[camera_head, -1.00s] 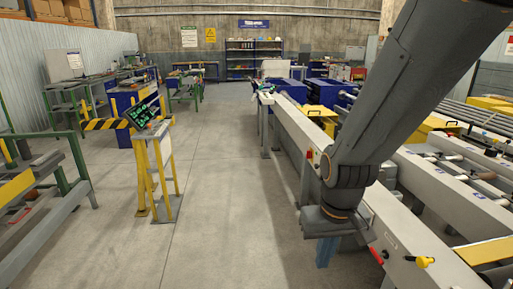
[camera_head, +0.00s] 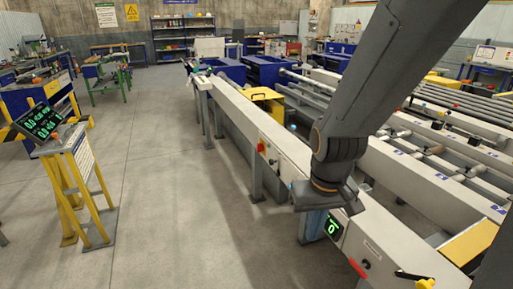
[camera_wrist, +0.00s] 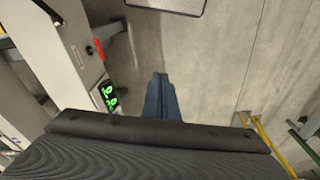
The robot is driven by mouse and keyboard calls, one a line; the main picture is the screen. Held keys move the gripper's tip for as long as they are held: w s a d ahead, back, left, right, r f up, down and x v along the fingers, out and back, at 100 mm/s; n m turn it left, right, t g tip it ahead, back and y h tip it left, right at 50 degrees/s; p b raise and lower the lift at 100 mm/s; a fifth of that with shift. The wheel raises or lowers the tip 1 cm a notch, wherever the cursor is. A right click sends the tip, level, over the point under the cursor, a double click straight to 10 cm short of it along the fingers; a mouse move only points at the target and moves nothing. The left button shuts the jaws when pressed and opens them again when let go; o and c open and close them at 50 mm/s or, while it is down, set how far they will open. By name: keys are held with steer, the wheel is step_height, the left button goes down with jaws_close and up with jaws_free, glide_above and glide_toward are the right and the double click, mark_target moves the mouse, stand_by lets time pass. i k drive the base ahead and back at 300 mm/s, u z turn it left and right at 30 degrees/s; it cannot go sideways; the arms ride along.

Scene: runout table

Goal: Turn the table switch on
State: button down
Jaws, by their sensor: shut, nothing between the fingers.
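The runout table's long grey side panel (camera_head: 234,115) runs from the back to the lower right in the head view. Its near part carries a small black knob (camera_head: 365,264) beside a red handle (camera_head: 357,269); which fitting is the table switch is not certain. The wrist view shows the black knob (camera_wrist: 88,50) and the red handle (camera_wrist: 98,48) at the upper left, with a green-lit display (camera_wrist: 108,96) below. My gripper (camera_wrist: 160,80) is shut and empty, with blue-grey fingers, apart from the panel. In the head view my gripper (camera_head: 312,226) hangs beside the panel, left of the display (camera_head: 333,227).
A yellow handle (camera_head: 415,280) sticks out at the lower right. A red button (camera_head: 261,147) sits further along the panel. A yellow-legged stand with a tilted green-lit screen (camera_head: 40,121) stands at the left. The concrete floor (camera_head: 165,190) between is clear.

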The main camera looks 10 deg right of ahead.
mark_target(261, 146)
steer(key=u, duration=1.35)
steer(key=i, duration=2.8)
steer(key=z, duration=2.65)
